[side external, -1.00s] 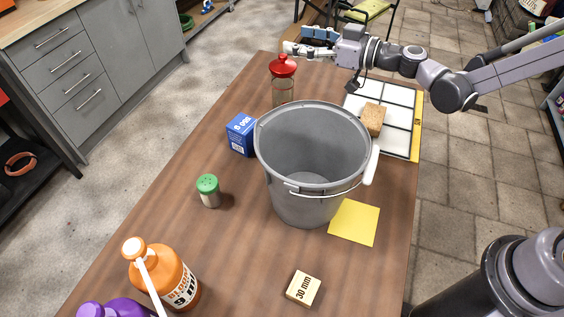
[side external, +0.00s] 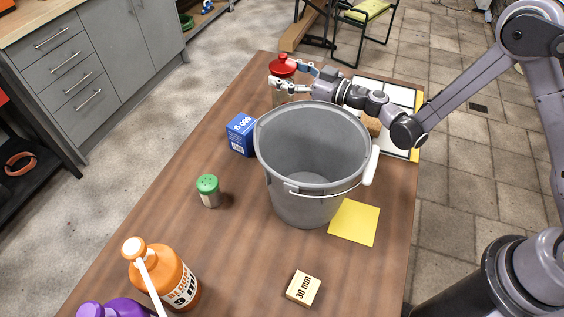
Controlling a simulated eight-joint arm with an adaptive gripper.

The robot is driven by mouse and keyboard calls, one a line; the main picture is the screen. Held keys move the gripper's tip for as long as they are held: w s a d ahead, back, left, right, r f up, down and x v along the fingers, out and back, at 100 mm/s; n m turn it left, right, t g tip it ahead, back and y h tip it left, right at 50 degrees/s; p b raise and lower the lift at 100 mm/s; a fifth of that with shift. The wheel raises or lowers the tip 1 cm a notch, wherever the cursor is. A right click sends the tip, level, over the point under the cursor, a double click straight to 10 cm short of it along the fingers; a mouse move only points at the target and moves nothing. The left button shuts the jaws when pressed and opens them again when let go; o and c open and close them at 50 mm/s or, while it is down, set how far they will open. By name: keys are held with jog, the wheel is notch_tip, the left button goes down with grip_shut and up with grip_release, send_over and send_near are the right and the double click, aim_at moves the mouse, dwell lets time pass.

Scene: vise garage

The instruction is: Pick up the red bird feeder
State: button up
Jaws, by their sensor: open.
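The red bird feeder (side external: 282,66) stands upright at the far end of the wooden table, behind the grey bucket. It has a red lid and a clear body, partly covered by my gripper. My gripper (side external: 283,81) has come in level from the right and is open. Its fingers reach to the feeder just below the lid, one on the near side and one seemingly on the far side. I cannot tell whether they touch it.
A large grey bucket (side external: 305,210) stands in front of the feeder, with a blue box (side external: 241,136) to its left. A white gridded board (side external: 400,97) and a sponge-like block (side external: 372,126) lie under my arm. A green-lidded shaker (side external: 208,190) and orange bottle (side external: 172,275) stand nearer.

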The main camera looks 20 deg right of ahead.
aim_at(271, 68)
jog(key=shift+x, duration=2.3)
grip_shut()
